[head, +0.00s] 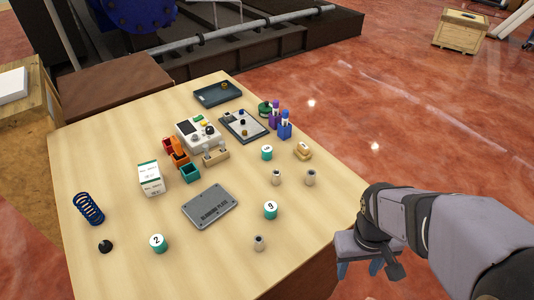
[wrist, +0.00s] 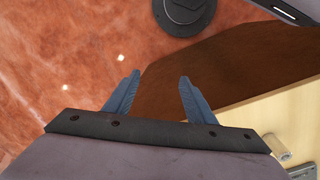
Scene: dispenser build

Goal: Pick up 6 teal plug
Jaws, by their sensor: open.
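Three teal plugs with white numbered tops stand on the wooden table. One teal plug (head: 270,211) right of the grey plate has a digit that looks like 9, though I cannot rule out a turned 6. A second teal plug (head: 267,153) stands farther back; its digit is too small to read. The third, the teal plug marked 2 (head: 157,244), is at the front left. My gripper (head: 362,268) is open and empty, off the table's right edge. In the wrist view its two blue fingers (wrist: 160,76) are spread above the floor beside the table, with no plug between them.
A grey alignment plate (head: 209,207) lies mid-table. Small beige cylinders (head: 276,177) stand near the plugs. The front of the table is mostly clear.

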